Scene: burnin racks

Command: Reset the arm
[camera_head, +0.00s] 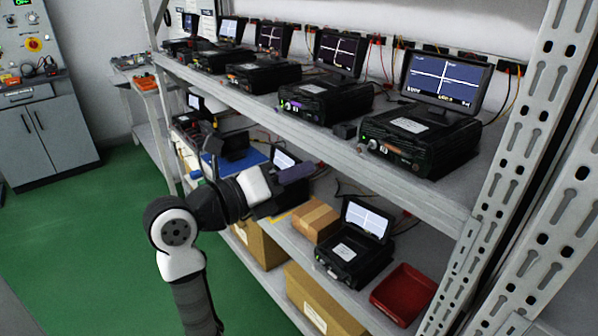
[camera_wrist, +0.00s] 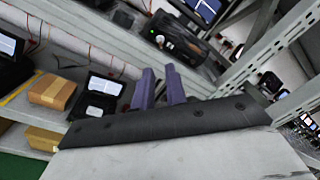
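My arm reaches up in front of the rack, in the lower left middle of the head view. My gripper (camera_head: 296,173) is at the level of the lower shelf, just below the edge of the upper shelf. In the wrist view its two purple fingers (camera_wrist: 161,80) stand apart with a narrow gap and nothing between them. The fingers are clear of the boxes and devices in that view. In the head view the gap between them cannot be made out.
The upper shelf (camera_head: 343,147) bears a row of black devices with raised screens. The lower shelf holds a cardboard box (camera_head: 315,219), an open black device (camera_head: 354,247) and a red bin (camera_head: 403,294). A perforated rack post (camera_head: 520,150) stands right. Green floor (camera_head: 105,235) is free at left.

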